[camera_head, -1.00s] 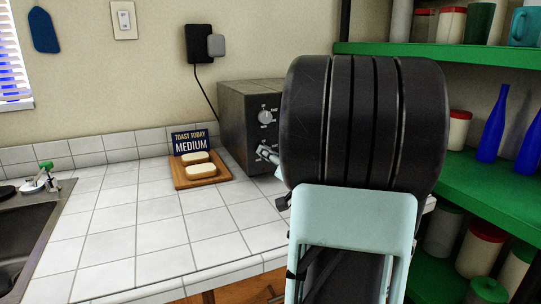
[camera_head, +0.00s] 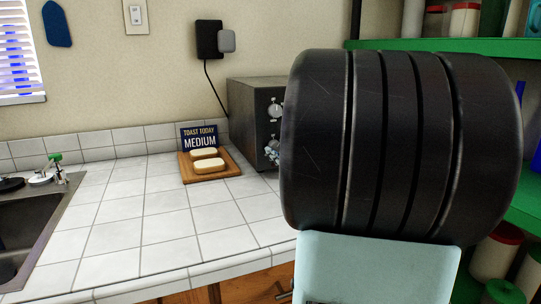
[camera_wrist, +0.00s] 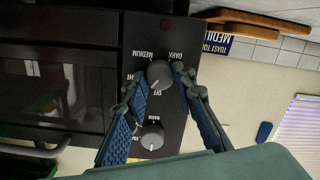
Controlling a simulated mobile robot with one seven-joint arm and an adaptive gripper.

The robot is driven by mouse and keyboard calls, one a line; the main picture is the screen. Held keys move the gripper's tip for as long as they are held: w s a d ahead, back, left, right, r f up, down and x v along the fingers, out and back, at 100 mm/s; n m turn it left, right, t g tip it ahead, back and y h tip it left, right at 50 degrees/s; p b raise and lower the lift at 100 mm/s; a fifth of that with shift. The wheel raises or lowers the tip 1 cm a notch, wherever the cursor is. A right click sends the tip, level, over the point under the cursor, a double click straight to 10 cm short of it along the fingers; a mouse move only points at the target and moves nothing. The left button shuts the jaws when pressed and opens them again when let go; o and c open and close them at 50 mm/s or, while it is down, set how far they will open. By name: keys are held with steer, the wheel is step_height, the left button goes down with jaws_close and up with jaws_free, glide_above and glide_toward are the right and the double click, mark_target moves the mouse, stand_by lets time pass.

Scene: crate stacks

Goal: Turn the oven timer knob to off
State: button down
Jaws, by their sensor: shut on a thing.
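The dark toaster oven (camera_head: 250,115) stands at the back of the counter, largely hidden by my arm in the head view. In the wrist view its control panel appears turned over, with a grey round knob (camera_wrist: 160,74) among the labels DARK, MEDIUM and OFF. My gripper (camera_wrist: 160,82) is shut on this knob, with a blue-padded finger on either side. A second grey knob (camera_wrist: 152,137) sits lower in that view near a WARM label, between the finger bases and not gripped. The held knob's exact pointing is hard to read.
The tiled counter (camera_head: 150,225) in front is clear. A sink (camera_head: 30,225) is at left and green shelves (camera_head: 400,44) at right.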

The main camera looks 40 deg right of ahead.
steer(key=n+b, duration=0.2)
steer(key=n, duration=0.1)
steer(key=shift+f+h, duration=0.2)
steer(key=shift+h, duration=0.1)
steer(key=shift+r+n+b, duration=0.15)
steer(key=shift+n+b, duration=1.15)
steer(key=shift+n, duration=0.3)
steer(key=c, duration=1.6)
jaws_free()
steer(key=shift+a, duration=0.1)
steer(key=shift+r, duration=0.1)
